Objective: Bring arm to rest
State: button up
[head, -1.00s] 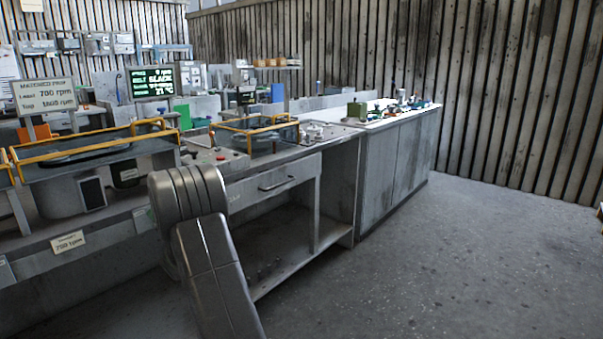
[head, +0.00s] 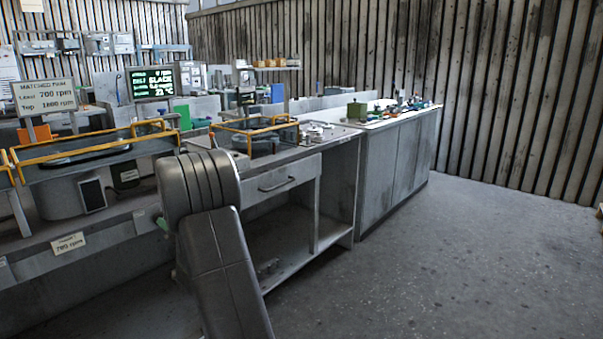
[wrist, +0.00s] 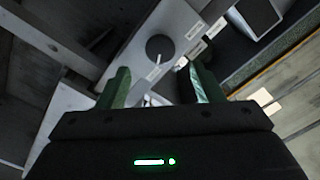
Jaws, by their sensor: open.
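My arm (head: 222,260) rises in front of the bench in the head view, its grey rounded link covering part of the bench front. My gripper (wrist: 160,85) shows in the wrist view with its two green fingers spread apart and nothing between them. Beyond the fingers is a grey panel with a dark round knob (wrist: 160,47) and small white labels. The gripper itself is hidden behind the arm in the head view, apart from a small green bit at the arm's left edge.
The bench carries orange-railed housings (head: 90,150), a lit display (head: 152,82) and a sign (head: 44,96). A drawer (head: 278,182) sits above an open shelf. A grey cabinet (head: 395,165) with small items on top stands farther back. The floor (head: 460,270) at right is clear.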

jog(key=v, duration=0.7)
jog(key=w+a+n+b, duration=0.6)
jog(key=w+a+n, duration=0.3)
jog(key=a+n, duration=0.25)
jog(key=p+v, duration=0.1)
jog(key=v, duration=0.6)
jog(key=shift+d, duration=0.2)
dwell(0.3)
jog(key=shift+w+n, duration=0.1)
jog(key=shift+n, duration=0.15)
jog(key=shift+d, duration=0.1)
